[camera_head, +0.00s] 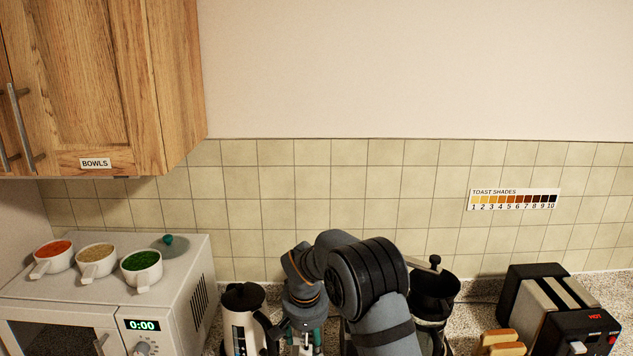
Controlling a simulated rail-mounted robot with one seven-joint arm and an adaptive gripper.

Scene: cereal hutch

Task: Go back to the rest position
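My arm rises from the bottom edge and bends over at the middle of the picture, with the wrist pointing down. My gripper (305,344) is at the bottom edge, low over the counter, between a white and black pot (240,325) and my own forearm. Its fingertips are cut off by the picture edge, so I cannot see whether it is open or shut, or whether it holds anything.
A microwave (185,285) at left carries three white cups (143,270) and a green-knobbed lid (169,242). A wooden cabinet (110,80) hangs above. A black grinder-like device (434,290) stands right of my arm, partly hidden. A toaster (560,300) and bread slices (503,344) are further right.

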